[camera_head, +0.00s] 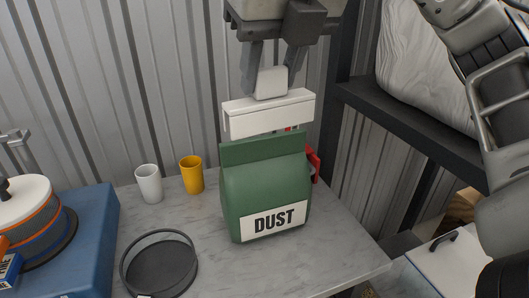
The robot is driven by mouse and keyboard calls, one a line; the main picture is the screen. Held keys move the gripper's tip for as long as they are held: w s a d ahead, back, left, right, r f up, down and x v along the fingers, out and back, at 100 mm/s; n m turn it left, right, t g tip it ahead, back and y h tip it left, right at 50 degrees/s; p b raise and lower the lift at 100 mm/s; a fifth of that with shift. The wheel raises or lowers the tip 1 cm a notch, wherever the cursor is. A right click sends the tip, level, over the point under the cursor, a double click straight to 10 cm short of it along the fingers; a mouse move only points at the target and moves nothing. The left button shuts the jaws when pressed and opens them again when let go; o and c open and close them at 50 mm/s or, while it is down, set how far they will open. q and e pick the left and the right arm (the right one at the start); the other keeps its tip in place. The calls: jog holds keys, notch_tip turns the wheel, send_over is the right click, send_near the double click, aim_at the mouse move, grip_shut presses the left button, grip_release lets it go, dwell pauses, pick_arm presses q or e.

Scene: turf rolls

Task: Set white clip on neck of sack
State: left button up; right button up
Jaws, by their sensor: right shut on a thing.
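The white clip (268,115) is a long bar with a tab on top. My right gripper (271,82) points down from the top of the view and is shut on that tab. The green sack (262,182), labelled DUST, stands upright on the grey table. The clip is level and directly above the sack's flat neck (262,149) in the picture, its lower edge close to the neck's top edge. I cannot tell whether they touch. My left gripper is not in view.
A white cup (149,184) and a yellow cup (191,175) stand left of the sack. A round dark sieve (159,266) lies in front. A red thing (314,164) is partly hidden behind the sack. A blue case (83,240) is at left. A dark shelf (415,130) stands at right.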

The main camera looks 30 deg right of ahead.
jog(key=shift+s+d+r+m, duration=0.1)
jog(key=shift+r+m, duration=0.15)
jog(key=shift+m, duration=0.15)
jog(key=shift+d, duration=0.1)
jog(key=b, duration=0.1)
send_near(265, 136)
notch_tip(265, 136, up, 3)
jog(key=a, duration=0.2)
jog(key=shift+m+h, duration=0.3)
jog(key=w+d+f, duration=0.1)
jog(key=f, duration=0.1)
jog(key=w+d+f, duration=0.1)
jog(key=w+f, duration=0.1)
jog(key=shift+w+d, duration=0.1)
jog(key=shift+w, duration=0.1)
jog(key=f, duration=0.3)
jog(key=shift+w+d+f, duration=0.15)
jog(key=shift+w, duration=0.1)
jog(key=shift+f, duration=0.15)
